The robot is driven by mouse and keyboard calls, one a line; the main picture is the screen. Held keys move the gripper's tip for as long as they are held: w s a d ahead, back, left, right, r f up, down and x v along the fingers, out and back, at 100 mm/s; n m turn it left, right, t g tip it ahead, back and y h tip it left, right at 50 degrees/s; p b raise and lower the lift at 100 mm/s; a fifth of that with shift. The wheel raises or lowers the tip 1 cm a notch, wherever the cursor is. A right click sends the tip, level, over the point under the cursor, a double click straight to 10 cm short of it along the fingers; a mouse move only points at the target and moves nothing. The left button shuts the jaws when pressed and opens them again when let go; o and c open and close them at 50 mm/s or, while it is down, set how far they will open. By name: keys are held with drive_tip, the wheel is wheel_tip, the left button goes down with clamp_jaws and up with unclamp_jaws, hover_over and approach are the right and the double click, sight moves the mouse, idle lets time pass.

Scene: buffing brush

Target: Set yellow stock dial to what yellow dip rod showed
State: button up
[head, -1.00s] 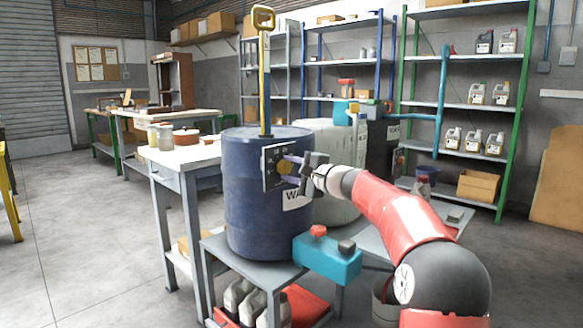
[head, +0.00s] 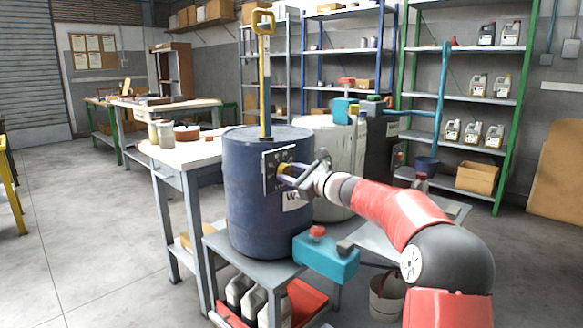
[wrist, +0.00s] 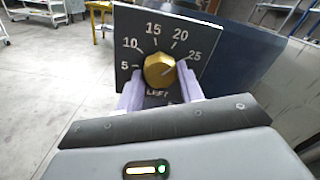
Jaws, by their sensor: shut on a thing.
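The yellow stock dial (wrist: 159,70) is a gold knob on a dark plate (wrist: 128,25) marked 5, 10, 15, 20 and 25, with "LEFT" partly hidden below. The plate also shows in the head view (head: 268,176), on the side of a blue drum (head: 250,215). My gripper (wrist: 160,92) is shut on the knob, its pale lilac fingers on either side. I cannot tell surely where the knob's pointer stands; it seems turned toward the 25 side. The yellow dip rod (head: 266,85) stands upright in the drum's top, its loop handle uppermost; no reading on it is legible.
The drum stands on a grey stand (head: 222,245) beside a workbench (head: 180,155). A white drum (head: 330,150) and a dark drum stand behind. Open floor lies to the left.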

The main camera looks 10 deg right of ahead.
drive_tip(key=shift+f+m+p, duration=0.15)
drive_tip(key=shift+m+p, duration=1.1)
drive_tip(key=shift+m, duration=0.55)
drive_tip(key=o, duration=1)
drive_tip(key=b+v, duration=0.1)
drive_tip(key=v, duration=0.7)
